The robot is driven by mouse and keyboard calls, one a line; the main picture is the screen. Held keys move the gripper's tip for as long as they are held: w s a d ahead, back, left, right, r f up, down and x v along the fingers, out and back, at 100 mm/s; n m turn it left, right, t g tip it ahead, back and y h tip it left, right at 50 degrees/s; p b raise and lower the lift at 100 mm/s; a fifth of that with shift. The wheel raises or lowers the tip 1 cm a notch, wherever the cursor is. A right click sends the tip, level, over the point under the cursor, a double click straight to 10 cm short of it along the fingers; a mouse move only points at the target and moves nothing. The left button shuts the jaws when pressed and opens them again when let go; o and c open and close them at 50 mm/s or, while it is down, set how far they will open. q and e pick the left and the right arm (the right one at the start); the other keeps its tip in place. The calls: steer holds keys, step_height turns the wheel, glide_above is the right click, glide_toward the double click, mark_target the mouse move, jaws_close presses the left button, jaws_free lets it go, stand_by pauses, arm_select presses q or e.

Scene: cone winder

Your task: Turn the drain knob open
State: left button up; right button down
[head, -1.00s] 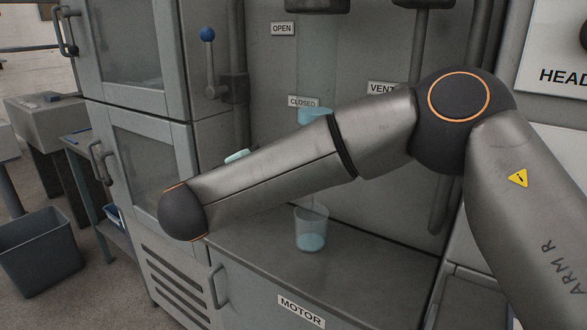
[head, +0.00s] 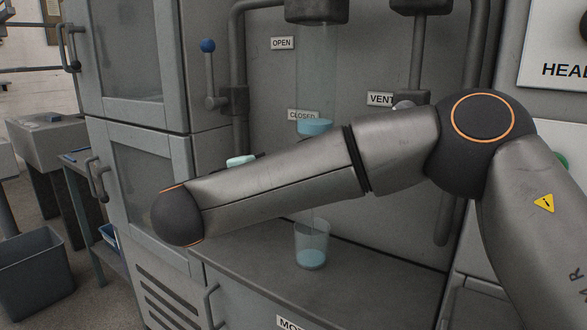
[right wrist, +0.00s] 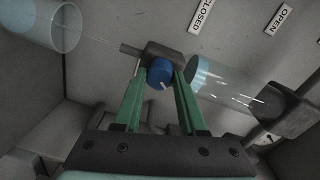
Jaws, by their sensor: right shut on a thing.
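The blue drain knob (right wrist: 160,76) sits on a dark valve body (right wrist: 150,51) in the right wrist view. A white mark shows on its face. My right gripper (right wrist: 160,71) has its green fingers on both sides of the knob and is shut on it. My right arm hides the knob and this gripper in the head view. The clear column (head: 315,75) holds pale blue liquid (head: 315,127) low down. A thin pale line runs from the valve spout towards the beaker (head: 311,243), which has blue liquid in its bottom. My left gripper is not in view.
OPEN (head: 282,43) and CLOSED (head: 303,115) labels are on the back panel, with a VENT label (head: 380,99) to the right. A blue-tipped lever (head: 209,70) stands at left. The counter (head: 380,275) right of the beaker is clear.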

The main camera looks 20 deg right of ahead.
steer(key=shift+f, duration=0.1)
steer(key=shift+c, duration=2.3)
jaws_free()
steer(key=v, duration=1.2)
steer(key=shift+a+p, duration=0.25)
steer(key=shift+p, duration=0.2)
